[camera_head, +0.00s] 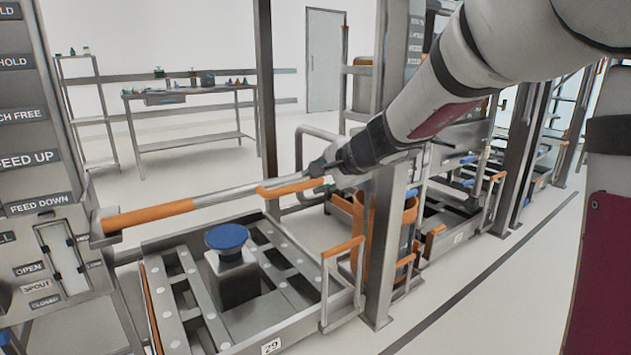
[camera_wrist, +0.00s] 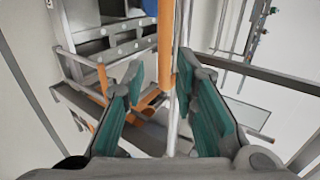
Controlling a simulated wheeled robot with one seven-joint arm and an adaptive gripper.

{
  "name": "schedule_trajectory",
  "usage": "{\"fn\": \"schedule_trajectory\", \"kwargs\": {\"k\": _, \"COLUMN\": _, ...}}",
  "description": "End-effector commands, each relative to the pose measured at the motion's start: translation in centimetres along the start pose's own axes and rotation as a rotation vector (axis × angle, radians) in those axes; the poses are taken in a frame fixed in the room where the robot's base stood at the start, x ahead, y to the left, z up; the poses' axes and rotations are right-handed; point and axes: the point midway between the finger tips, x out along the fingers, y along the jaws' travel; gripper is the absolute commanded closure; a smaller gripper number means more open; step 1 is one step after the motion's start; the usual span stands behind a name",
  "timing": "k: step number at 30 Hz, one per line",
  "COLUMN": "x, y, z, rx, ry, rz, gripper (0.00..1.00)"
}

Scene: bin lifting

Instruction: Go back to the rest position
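My gripper (camera_head: 318,168) is at the end of my arm, which reaches in from the upper right of the head view. It is near the right end of a long bar (camera_head: 150,214), orange on the left and grey on the right. In the wrist view my gripper (camera_wrist: 163,78) is open, its two teal-padded fingers well apart. The bar also shows there (camera_wrist: 165,40), running down the middle in line with the gap between the fingers. I cannot tell whether it lies between them or beyond. Nothing is held.
A labelled control panel (camera_head: 28,150) stands at the left. A steel post (camera_head: 385,245) stands close under my arm.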

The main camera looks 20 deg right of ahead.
Motion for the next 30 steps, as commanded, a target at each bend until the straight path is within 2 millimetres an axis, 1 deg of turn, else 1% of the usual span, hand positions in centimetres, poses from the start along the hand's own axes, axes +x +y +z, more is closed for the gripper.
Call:
{"fn": "schedule_trajectory", "kwargs": {"k": 14, "x": 0.0, "y": 0.0, "z": 0.1, "rx": -0.002, "ry": -0.001, "rz": -0.001, "gripper": 0.74}}
{"fn": "schedule_trajectory", "kwargs": {"k": 17, "x": -0.8, "y": -0.1, "z": 1.1, "rx": -0.033, "ry": -0.026, "rz": 0.0, "gripper": 0.74}}
{"fn": "schedule_trajectory", "kwargs": {"k": 20, "x": -3.0, "y": 0.1, "z": 4.0, "rx": -0.123, "ry": -0.097, "rz": 0.007, "gripper": 0.74}}
{"fn": "schedule_trajectory", "kwargs": {"k": 23, "x": -6.7, "y": 1.5, "z": 8.5, "rx": -0.271, "ry": -0.21, "rz": 0.039, "gripper": 0.74}}
{"fn": "schedule_trajectory", "kwargs": {"k": 24, "x": -8.4, "y": 2.6, "z": 10.4, "rx": -0.34, "ry": -0.259, "rz": 0.061, "gripper": 0.74}}
{"fn": "schedule_trajectory", "kwargs": {"k": 26, "x": -11.1, "y": 4.7, "z": 13.0, "rx": -0.44, "ry": -0.331, "rz": 0.104, "gripper": 0.74}}
{"fn": "schedule_trajectory", "kwargs": {"k": 27, "x": -12.9, "y": 6.3, "z": 14.4, "rx": -0.504, "ry": -0.373, "rz": 0.138, "gripper": 0.74}}
{"fn": "schedule_trajectory", "kwargs": {"k": 29, "x": -15.6, "y": 9.0, "z": 16.1, "rx": -0.601, "ry": -0.433, "rz": 0.198, "gripper": 0.74}}
{"fn": "schedule_trajectory", "kwargs": {"k": 30, "x": -17.4, "y": 10.9, "z": 17.0, "rx": -0.661, "ry": -0.467, "rz": 0.242, "gripper": 0.74}}
